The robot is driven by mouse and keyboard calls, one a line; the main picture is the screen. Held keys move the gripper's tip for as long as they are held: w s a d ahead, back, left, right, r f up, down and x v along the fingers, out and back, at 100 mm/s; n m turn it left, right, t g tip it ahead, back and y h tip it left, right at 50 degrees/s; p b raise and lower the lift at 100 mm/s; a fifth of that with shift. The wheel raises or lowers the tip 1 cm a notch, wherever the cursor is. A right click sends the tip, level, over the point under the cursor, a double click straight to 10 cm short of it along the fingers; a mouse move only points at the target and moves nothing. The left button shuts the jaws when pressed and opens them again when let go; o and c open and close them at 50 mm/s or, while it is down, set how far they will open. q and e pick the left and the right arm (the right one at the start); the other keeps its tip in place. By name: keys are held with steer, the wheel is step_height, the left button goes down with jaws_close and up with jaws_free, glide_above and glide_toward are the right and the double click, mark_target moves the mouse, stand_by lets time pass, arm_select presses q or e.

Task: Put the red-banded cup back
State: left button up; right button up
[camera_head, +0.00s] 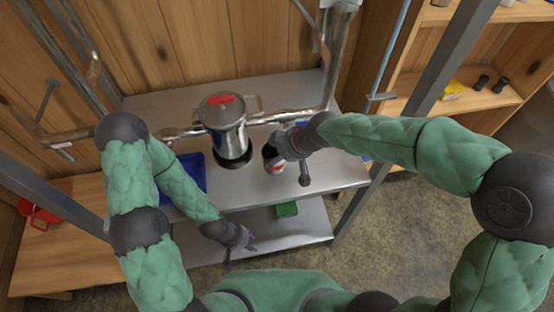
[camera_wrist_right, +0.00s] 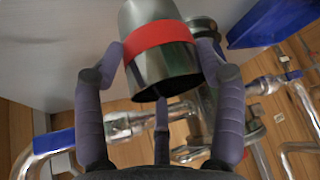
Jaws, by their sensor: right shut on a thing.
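The red-banded cup (camera_wrist_right: 163,38) is dark and metallic, with a wide red band. In the head view the cup (camera_head: 270,156) is at the steel shelf, just right of the metal pot, partly hidden by my right gripper (camera_head: 279,152). I cannot tell whether its base touches the shelf. My left gripper (camera_head: 244,240) hangs low in front of the shelf, away from the cup; its fingers are too small to read.
The metal pot (camera_head: 224,122) with a red-handled lid stands on the steel shelf (camera_head: 335,172). A blue tray (camera_head: 190,172) lies to its left. Metal pipes (camera_head: 178,133) run behind. A green block (camera_head: 287,209) lies on the lower shelf. The shelf's right front is clear.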

steer(key=shift+w+f, duration=0.25)
steer(key=shift+f, duration=0.15)
steer(key=shift+w+f+b, duration=0.2)
steer(key=shift+f+b, duration=0.65)
steer(key=shift+f, duration=0.8)
steer(key=shift+f, duration=0.2)
steer(key=o, duration=1.3)
steer(key=shift+r, duration=0.1)
